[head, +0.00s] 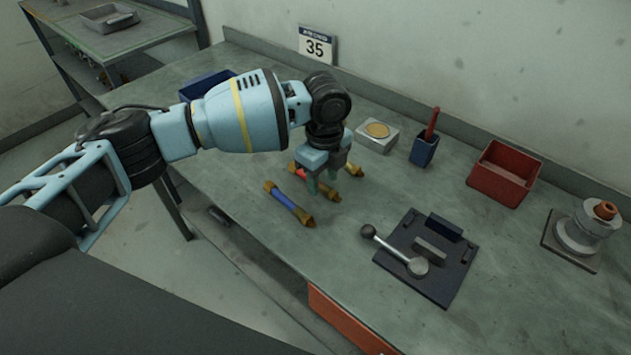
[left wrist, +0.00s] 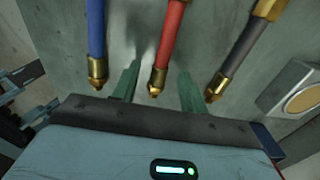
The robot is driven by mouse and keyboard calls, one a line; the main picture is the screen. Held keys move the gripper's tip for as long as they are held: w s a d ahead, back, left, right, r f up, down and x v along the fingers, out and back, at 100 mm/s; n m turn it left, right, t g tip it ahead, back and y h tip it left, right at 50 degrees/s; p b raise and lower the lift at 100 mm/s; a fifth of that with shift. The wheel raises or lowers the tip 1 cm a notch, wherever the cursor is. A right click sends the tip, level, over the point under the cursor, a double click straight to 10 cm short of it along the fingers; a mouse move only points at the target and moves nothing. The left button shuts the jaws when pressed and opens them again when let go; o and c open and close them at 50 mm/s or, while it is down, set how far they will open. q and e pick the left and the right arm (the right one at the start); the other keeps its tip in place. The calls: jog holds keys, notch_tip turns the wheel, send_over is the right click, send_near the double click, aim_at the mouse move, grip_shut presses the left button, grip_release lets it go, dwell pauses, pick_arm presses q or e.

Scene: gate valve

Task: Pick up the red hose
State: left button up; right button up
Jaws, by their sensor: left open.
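The red hose (left wrist: 169,40) with brass ends lies on the bench in the left wrist view, its near brass end between the two open fingers. In the head view the red hose (head: 303,175) is partly hidden behind my left gripper (head: 324,186). My left gripper (left wrist: 158,85) is open and empty, over the hose, with one finger on each side of it. A blue hose (head: 285,201) lies to the left, and it also shows in the left wrist view (left wrist: 96,30). A dark hose (left wrist: 242,52) lies to the right. My right gripper is not in view.
A black fixture plate with a lever (head: 430,255) lies right of the hoses. Behind are a round-topped block (head: 377,136), a blue holder (head: 424,150) and a red bin (head: 503,174). The bench between hoses and plate is clear.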

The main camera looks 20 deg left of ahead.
pick_arm(q)
jog(key=shift+f, duration=0.6)
grip_shut()
jog(key=shift+r, duration=0.15)
jog(key=shift+r, duration=0.6)
notch_tip(320, 180, up, 2)
jog(key=shift+r, duration=0.15)
jog(key=s+a, duration=0.3)
jog(key=a, duration=0.1)
jog(key=s+a, duration=0.3)
jog(key=a, duration=0.1)
jog(key=s+a+r, duration=0.1)
jog(key=s+a, duration=0.3)
jog(key=shift+a+r+p, duration=0.1)
jog(key=shift+a+p, duration=0.15)
jog(key=shift+p, duration=0.05)
